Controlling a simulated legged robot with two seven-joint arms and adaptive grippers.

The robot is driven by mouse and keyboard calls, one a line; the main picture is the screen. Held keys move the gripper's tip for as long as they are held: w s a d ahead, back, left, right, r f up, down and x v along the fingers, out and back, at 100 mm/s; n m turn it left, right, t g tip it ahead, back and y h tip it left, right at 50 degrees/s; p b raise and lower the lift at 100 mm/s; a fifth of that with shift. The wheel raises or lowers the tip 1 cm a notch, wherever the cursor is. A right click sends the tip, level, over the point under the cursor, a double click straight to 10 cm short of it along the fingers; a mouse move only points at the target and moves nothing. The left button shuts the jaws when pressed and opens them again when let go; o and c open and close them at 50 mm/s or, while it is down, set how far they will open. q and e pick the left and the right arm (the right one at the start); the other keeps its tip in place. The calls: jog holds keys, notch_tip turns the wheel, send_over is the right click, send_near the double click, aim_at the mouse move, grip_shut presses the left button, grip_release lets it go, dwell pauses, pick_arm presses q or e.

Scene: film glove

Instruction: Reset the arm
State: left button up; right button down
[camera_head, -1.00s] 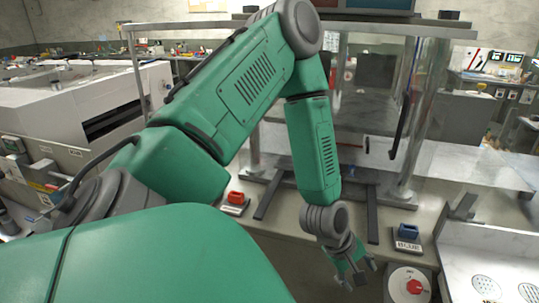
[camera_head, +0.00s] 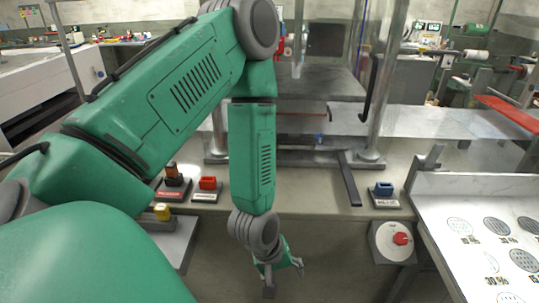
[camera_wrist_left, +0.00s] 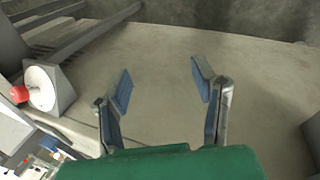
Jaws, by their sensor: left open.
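My left arm (camera_head: 251,150) comes in from the left in the head view, bends at the elbow near the top and hangs down in front of the workbench. My left gripper (camera_head: 284,276) is at its lower end, below the bench's front edge. In the left wrist view the left gripper (camera_wrist_left: 162,88) has its two blue-padded fingers spread apart, with nothing between them. Bare grey floor shows beyond the fingers. My right gripper is in neither view.
A red knob (camera_head: 401,239) on a round white dial sits right of the gripper. A blue switch (camera_head: 383,188) and a red switch (camera_head: 207,183) stand on the bench. A white panel (camera_head: 470,215) with dark discs is at right. A metal-framed machine (camera_head: 320,140) stands behind.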

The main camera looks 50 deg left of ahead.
pick_arm(q)
jog(key=s+d+f+m+g+y+b, duration=0.1)
jog(key=s+d+f+m+g+b, duration=0.2)
jog(key=s+f+m+b, duration=0.4)
jog(key=shift+s+d+f+m+y, duration=0.4)
jog(key=shift+s+d+f+m, duration=0.15)
jog(key=shift+s+f+m, duration=2.6)
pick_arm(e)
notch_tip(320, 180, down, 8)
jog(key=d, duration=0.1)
